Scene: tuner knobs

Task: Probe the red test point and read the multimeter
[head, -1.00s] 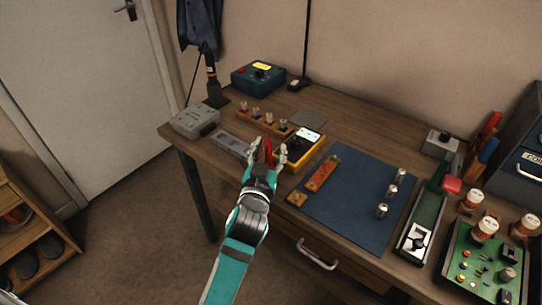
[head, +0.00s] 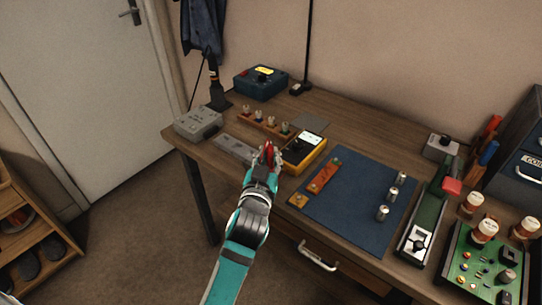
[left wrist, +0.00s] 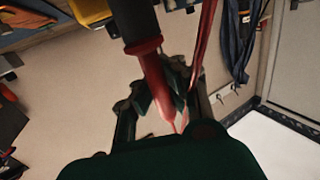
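My left gripper (head: 268,157) is shut on the red probe (head: 268,149), just left of the yellow multimeter (head: 304,152). In the left wrist view the red probe (left wrist: 148,58) runs between the fingers, with a dark part at its upper end, and a red lead hangs beside it. The multimeter has a pale display, whose reading is too small to tell. An orange strip (head: 324,176) with small points lies on the blue mat (head: 350,215); I cannot tell which point is the red one. My right gripper is out of view.
A wooden rack with several small knobs (head: 265,123) stands behind my gripper. A grey box (head: 198,124) is to the left. Metal cylinders (head: 383,213) stand on the mat's right side. A green tray (head: 424,228) and green board (head: 485,262) lie farther right.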

